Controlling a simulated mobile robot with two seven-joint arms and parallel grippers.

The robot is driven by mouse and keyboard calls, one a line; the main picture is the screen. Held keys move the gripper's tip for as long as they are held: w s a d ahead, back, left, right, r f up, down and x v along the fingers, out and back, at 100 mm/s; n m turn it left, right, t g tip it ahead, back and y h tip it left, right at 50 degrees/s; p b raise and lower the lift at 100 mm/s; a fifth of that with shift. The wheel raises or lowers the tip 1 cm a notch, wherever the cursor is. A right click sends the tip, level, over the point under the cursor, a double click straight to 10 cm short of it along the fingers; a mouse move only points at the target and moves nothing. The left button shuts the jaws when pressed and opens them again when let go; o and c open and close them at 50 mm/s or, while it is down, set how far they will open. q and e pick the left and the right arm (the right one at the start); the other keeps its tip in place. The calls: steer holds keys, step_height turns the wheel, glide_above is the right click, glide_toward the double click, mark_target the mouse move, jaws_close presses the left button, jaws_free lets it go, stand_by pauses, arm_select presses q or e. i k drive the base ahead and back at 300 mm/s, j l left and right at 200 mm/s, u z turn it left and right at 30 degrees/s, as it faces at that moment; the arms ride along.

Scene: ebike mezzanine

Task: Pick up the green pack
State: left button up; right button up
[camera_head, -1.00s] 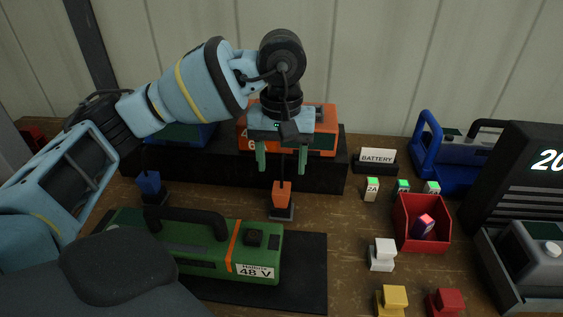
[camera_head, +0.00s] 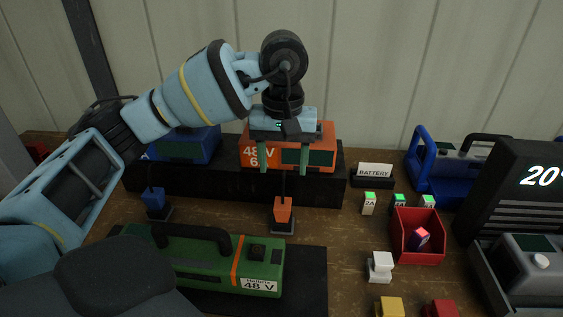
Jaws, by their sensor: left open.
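The green pack (camera_head: 205,262) lies on a dark mat at the front left of the bench. It has a black carry handle, an orange stripe and a white "48 V" label. My left arm partly hides its left end. My left gripper (camera_head: 284,158) points down, open, above and behind the green pack, in front of the orange pack (camera_head: 258,153). Its two green fingers stand apart with nothing seen between them. It does not touch the green pack. My right gripper is not in view.
A blue pack (camera_head: 190,147) stands beside the orange pack on a black riser (camera_head: 215,184). Blue (camera_head: 154,202) and orange (camera_head: 283,211) connectors stand behind the green pack. A red bin (camera_head: 417,256), a "BATTERY" sign (camera_head: 374,170) and small blocks are at right.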

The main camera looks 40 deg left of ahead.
mark_target(215, 259)
steer(key=k, duration=1)
